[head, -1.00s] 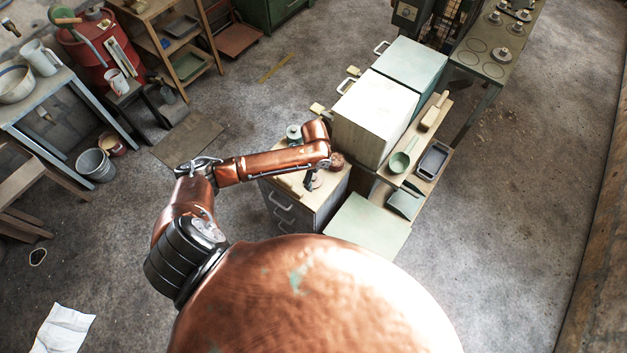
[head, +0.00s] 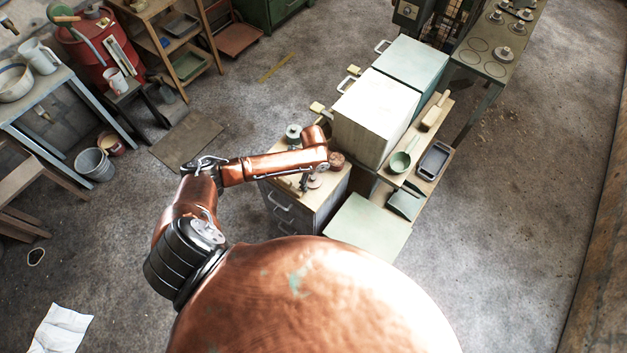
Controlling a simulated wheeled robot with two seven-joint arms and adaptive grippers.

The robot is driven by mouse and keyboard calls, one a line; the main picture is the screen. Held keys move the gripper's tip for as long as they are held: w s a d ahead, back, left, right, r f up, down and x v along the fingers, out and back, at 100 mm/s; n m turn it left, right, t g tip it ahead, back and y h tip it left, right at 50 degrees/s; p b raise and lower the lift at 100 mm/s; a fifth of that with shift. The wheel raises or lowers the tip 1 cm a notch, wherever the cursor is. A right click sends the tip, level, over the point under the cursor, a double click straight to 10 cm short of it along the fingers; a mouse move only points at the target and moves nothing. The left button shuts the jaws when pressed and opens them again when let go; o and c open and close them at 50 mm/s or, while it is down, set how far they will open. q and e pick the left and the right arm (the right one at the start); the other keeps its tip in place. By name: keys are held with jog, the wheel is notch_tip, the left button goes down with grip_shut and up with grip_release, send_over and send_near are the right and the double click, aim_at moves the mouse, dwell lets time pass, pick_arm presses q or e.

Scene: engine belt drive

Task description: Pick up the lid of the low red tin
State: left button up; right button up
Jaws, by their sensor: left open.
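A low, round red-brown tin (head: 337,161) stands on the wooden top of a small grey drawer cabinet (head: 335,192), right beside my left wrist. A smaller, paler reddish round piece (head: 315,181) lies nearer the front of the same top; I cannot tell what it is. My left gripper (head: 305,185) is small and dark under the end of my copper forearm. It is open, low over the cabinet top, left of the pale round piece and front-left of the red tin. The forearm hides part of the top. My right gripper is not in view.
A green round tin (head: 293,132) stands at the back of the cabinet top. A tall pale box-shaped unit (head: 374,118) rises close on the right.

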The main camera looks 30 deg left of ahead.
pick_arm(q)
jog(key=shift+r, duration=0.1)
jog(key=shift+c, duration=0.7)
jog(key=c, duration=0.8)
